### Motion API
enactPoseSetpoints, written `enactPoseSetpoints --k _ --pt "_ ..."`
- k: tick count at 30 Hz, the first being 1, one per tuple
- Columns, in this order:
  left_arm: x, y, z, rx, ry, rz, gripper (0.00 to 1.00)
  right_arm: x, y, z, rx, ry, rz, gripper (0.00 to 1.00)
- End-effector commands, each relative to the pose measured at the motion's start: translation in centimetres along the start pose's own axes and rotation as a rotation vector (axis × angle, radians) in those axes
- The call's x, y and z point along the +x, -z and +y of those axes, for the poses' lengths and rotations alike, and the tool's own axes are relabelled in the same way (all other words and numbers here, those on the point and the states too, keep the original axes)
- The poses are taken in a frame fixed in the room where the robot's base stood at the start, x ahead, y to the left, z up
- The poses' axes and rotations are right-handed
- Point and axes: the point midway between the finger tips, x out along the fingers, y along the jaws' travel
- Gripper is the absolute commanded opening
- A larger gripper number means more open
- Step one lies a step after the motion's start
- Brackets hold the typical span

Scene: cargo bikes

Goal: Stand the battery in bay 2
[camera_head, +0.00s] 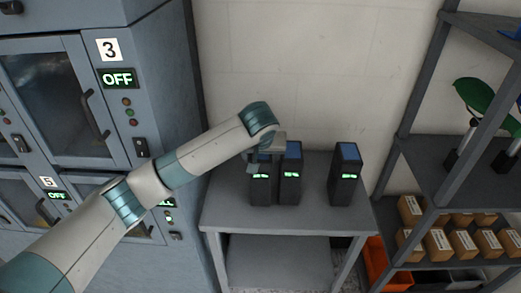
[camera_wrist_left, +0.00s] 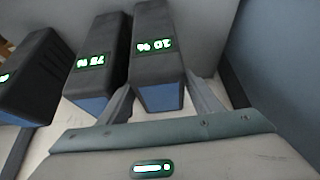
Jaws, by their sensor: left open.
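Three black batteries with blue tops and lit green displays stand upright on a grey table. They are the left battery (camera_head: 260,190), the middle battery (camera_head: 291,181) close beside it and the right battery (camera_head: 346,178) farther off. My left gripper (camera_head: 262,158) is open at the top of the left battery. In the left wrist view its fingers (camera_wrist_left: 160,90) lie on either side of that battery (camera_wrist_left: 160,58), whose display is upside down. The middle battery (camera_wrist_left: 98,60), reading about 75%, is just beside one finger. No bay marked 2 is visible. My right gripper is not in view.
The grey table (camera_head: 225,217) has bare room between the middle and right batteries. A blue-grey cabinet (camera_head: 165,60) with doors labelled 3 and 5 stands at left. A shelf rack (camera_head: 415,100) with boxes (camera_head: 437,243) and an orange bin (camera_head: 376,262) stands at right.

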Motion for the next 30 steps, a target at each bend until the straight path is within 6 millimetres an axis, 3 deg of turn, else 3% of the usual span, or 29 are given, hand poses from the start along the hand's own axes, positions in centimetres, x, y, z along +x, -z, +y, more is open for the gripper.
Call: enactPoseSetpoints --k 5,12,19,30 --pt "-3.3 0.1 0.1 -0.001 -0.003 0.005 0.58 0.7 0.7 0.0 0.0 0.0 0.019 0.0" --pt "-6.7 0.1 0.1 0.0 -0.002 0.003 0.58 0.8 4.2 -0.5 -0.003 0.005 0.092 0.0" --pt "-7.8 0.0 0.0 -0.001 0.0 0.002 0.58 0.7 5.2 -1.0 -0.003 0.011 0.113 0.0" --pt "-7.8 0.0 0.0 -0.001 0.0 0.001 0.58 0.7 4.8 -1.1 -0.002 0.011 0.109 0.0"
